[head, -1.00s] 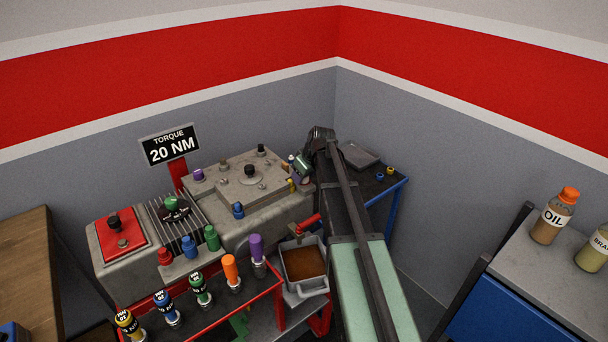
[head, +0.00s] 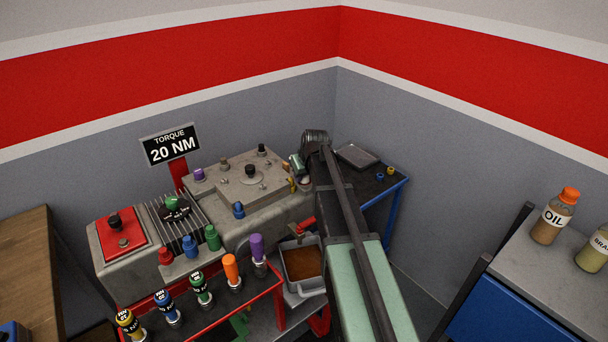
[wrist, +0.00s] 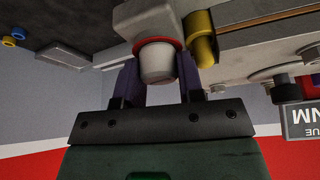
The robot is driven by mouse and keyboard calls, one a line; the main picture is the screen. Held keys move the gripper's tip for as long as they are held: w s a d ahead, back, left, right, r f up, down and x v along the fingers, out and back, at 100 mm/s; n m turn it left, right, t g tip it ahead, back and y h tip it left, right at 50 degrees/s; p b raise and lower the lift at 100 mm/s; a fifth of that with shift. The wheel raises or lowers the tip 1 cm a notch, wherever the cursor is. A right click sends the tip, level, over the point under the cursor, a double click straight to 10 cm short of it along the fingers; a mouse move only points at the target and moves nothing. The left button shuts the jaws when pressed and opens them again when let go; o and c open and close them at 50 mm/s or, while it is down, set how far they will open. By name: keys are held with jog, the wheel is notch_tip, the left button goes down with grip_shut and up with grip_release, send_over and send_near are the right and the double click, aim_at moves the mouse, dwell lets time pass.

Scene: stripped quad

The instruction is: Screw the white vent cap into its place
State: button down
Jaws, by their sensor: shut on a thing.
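The white vent cap (wrist: 157,62) is between the two dark fingers of my gripper (wrist: 157,84) in the wrist view. The gripper is shut on it. A red ring (wrist: 160,42) shows at the cap's far end, against a grey block-like boss (wrist: 146,18) on the housing. The cap looks lined up with the boss; I cannot tell how deep it sits. In the head view my gripper (head: 299,166) is at the right end of the grey housing (head: 262,228), and the cap there is mostly hidden.
A yellow cylinder (wrist: 201,42) stands close beside the cap and right finger. A dark side table (head: 372,187) with a grey tray (head: 357,156) and small blue and yellow rings lies to the right. A drain pan (head: 289,285) is below. Several coloured tools stand on the red-edged shelf.

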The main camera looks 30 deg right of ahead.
jog(key=shift+m+h, duration=0.5)
jog(key=shift+m, duration=0.7)
jog(key=shift+m+h, duration=0.5)
jog(key=shift+m, duration=0.6)
jog(key=shift+m+g, duration=0.3)
jog(key=shift+m, duration=0.1)
jog(key=c, duration=1.1)
grip_release()
jog(key=shift+m+h, duration=0.3)
jog(key=shift+m, duration=0.1)
jog(key=o, duration=0.4)
jog(key=shift+d, duration=0.1)
jog(key=shift+o, duration=0.2)
